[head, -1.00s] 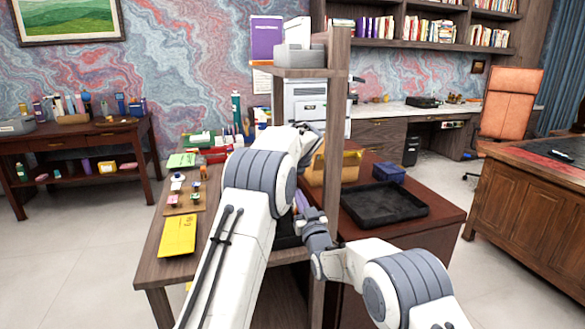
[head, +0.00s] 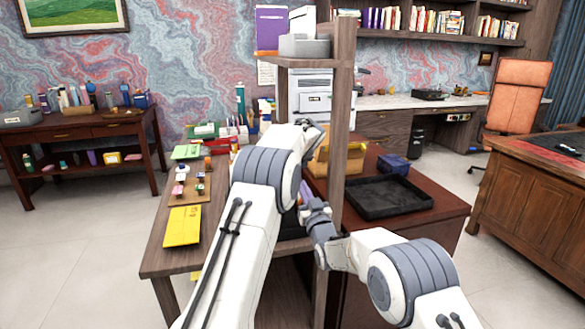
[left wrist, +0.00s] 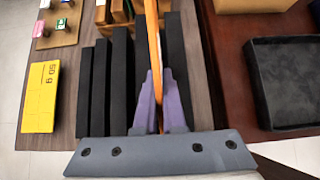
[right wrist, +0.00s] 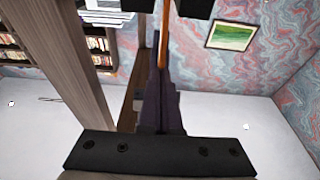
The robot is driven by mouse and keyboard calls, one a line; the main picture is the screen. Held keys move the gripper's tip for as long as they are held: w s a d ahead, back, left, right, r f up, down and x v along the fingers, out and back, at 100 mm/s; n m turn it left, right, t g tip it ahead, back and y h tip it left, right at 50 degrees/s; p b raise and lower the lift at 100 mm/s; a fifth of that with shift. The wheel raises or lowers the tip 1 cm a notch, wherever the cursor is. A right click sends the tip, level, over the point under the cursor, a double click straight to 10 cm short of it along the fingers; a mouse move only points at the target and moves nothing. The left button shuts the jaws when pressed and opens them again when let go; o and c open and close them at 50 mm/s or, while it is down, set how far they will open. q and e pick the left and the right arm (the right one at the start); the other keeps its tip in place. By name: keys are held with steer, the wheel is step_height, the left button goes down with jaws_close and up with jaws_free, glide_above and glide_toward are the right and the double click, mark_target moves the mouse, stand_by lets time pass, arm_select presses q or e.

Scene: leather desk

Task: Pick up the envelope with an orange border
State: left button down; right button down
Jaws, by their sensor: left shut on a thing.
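A thin orange edge of the envelope (left wrist: 153,40) stands upright, seen end-on in the left wrist view, among the black dividers of a rack (left wrist: 121,80); its faces are hidden. My left gripper (left wrist: 160,82) is shut on it with purple fingers. In the head view my left arm hides its own gripper. My right gripper (head: 304,205) is low at the front of the shelf post. In the right wrist view its fingers (right wrist: 161,60) are close together, with an orange strip at their tips; whether they grip it is unclear.
A yellow 50 g packet (head: 182,226) lies on the desk left of the rack, below a small board with stamps (head: 188,188). A wooden post (head: 338,130) stands close beside my arms. A black tray (head: 385,197) lies on the right. Floor at left is clear.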

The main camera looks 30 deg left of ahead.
arm_select(q)
steer(key=shift+f, duration=0.1)
arm_select(e)
steer(key=shift+r, duration=0.3)
steer(key=v, duration=1.2)
arm_select(q)
steer(key=shift+f, duration=0.1)
